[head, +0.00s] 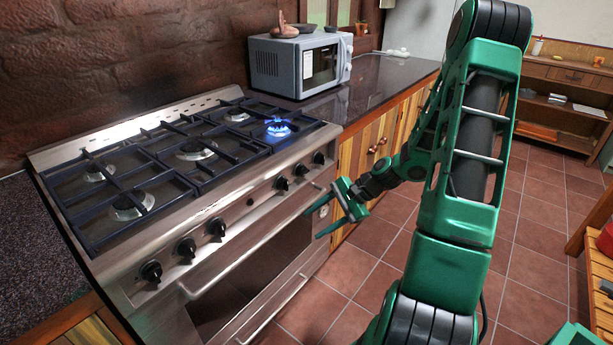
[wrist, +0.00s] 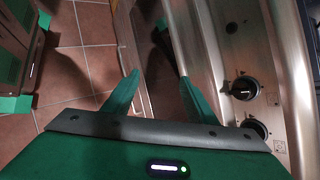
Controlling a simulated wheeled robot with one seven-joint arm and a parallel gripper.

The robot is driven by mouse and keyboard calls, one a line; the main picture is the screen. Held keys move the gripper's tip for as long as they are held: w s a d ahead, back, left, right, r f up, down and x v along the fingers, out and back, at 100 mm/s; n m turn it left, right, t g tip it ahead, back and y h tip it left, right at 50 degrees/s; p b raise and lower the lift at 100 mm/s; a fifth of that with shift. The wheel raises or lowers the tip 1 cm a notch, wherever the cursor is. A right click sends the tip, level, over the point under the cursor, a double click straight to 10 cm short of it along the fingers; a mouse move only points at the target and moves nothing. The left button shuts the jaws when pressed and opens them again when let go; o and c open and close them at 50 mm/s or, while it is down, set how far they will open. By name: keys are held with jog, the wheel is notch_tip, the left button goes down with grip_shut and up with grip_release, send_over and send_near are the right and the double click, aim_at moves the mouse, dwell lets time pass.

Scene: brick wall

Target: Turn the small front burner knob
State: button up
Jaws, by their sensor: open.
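The stove (head: 170,240) has a row of black knobs along its sloped front panel. Three knobs, including the rightmost knob (head: 319,158), are at the panel's right end. The front right burner (head: 278,128) burns with a blue flame. My gripper (head: 313,224) is open and empty, in front of the stove's right end and below the right knobs. In the wrist view, my open fingers (wrist: 159,76) are left of the panel, apart from two knobs, an upper knob (wrist: 245,88) and a lower knob (wrist: 255,130). I cannot tell which knob serves which burner.
The oven handle (head: 240,245) runs along the front below the knobs. A microwave (head: 300,62) stands on the dark counter (head: 375,80) to the right. Wooden cabinets (head: 380,140) are beneath it. Tiled floor (head: 350,270) is open in front of the stove.

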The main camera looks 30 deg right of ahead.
jog(key=w+d+m+t+y, duration=0.2)
jog(key=w+d+m+t, duration=0.2)
jog(key=w+m+t, duration=0.25)
jog(key=m+t+h, duration=0.3)
jog(key=m+t, duration=0.3)
jog(key=m, duration=0.3)
send_near(306, 173)
jog(key=x, duration=0.9)
jog(key=shift+w, duration=0.15)
jog(key=shift+d+n+g, duration=0.1)
jog(key=shift+n+g, duration=0.15)
jog(key=c, duration=1)
